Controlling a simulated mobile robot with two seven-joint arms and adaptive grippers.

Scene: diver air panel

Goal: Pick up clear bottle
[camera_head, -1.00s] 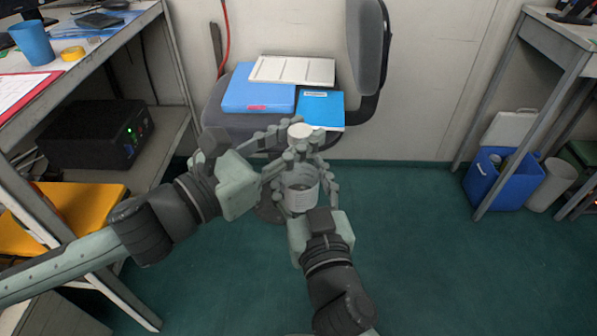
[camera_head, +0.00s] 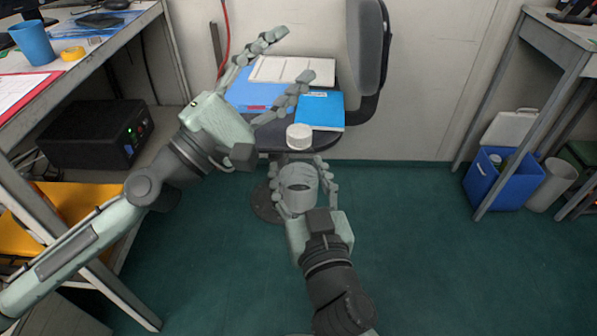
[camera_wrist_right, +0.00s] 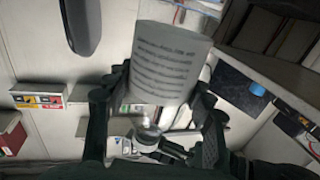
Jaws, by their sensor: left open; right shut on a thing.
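The clear bottle (camera_head: 298,187) shows as a pale label band with a white cap (camera_head: 299,136) above it. The clear wall between them is hard to make out. My right gripper (camera_head: 300,168) is shut around the bottle and holds it roughly upright in front of the chair.
The chair (camera_head: 362,50) carries a blue folder (camera_head: 245,90), a white folder (camera_head: 275,70) and a blue booklet (camera_head: 325,112). A desk (camera_head: 172,60) with a blue cup (camera_head: 32,42) is at left. A blue bin (camera_head: 495,185) is at right. The green floor between is clear.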

